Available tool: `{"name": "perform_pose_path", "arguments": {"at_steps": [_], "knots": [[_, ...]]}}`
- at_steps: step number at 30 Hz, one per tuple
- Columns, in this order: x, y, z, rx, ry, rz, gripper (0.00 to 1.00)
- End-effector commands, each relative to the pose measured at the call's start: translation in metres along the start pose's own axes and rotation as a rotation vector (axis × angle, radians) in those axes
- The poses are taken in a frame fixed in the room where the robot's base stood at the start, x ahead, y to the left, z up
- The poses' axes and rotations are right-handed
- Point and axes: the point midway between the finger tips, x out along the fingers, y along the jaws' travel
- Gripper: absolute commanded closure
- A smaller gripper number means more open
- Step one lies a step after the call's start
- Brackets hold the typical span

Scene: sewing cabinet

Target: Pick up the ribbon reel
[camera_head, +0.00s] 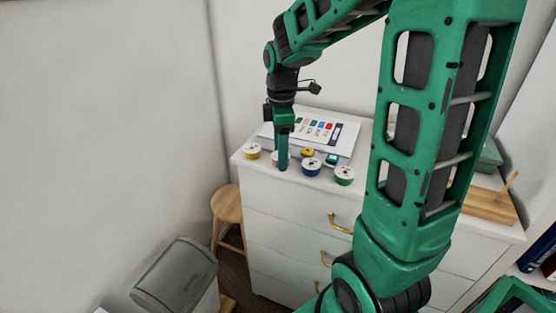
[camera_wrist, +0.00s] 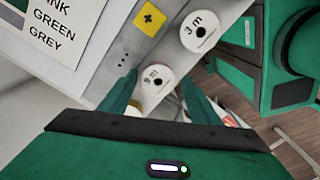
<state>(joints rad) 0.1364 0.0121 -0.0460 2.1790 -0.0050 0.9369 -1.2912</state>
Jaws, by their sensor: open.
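Several white-faced ribbon reels stand along the front of the white cabinet top in the head view: yellow (camera_head: 252,151), pinkish-red (camera_head: 275,156), blue (camera_head: 311,167) and green (camera_head: 344,175). My gripper (camera_head: 282,167) points down at the pinkish-red reel and hides part of it. In the wrist view, my gripper (camera_wrist: 160,80) is open, with one finger on each side of a white reel face marked "9 m" (camera_wrist: 157,82). I cannot tell whether the fingers touch it. Another reel marked "3 m" (camera_wrist: 200,32) is close by, outside the fingers.
A sheet with colour swatches (camera_head: 345,134) lies behind the reels. A small yellow item (camera_head: 307,152) and a teal item (camera_head: 332,158) lie between. A wooden piece (camera_head: 488,206) is at the right. A stool (camera_head: 227,203) and grey bin (camera_head: 176,275) stand left of the cabinet (camera_head: 290,218).

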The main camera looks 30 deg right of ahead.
Motion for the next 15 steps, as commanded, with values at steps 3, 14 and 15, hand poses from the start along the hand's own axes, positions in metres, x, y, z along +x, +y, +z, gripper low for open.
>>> {"name": "perform_pose_path", "arguments": {"at_steps": [3,14,15], "knots": [[0.0002,-0.0003,0.0001,0.000,0.000,-0.001,0.67],[-0.0004,-0.0003,0.0002,0.000,-0.001,-0.001,0.81],[-0.0013,-0.0002,0.0001,0.000,0.000,-0.001,0.81]]}}
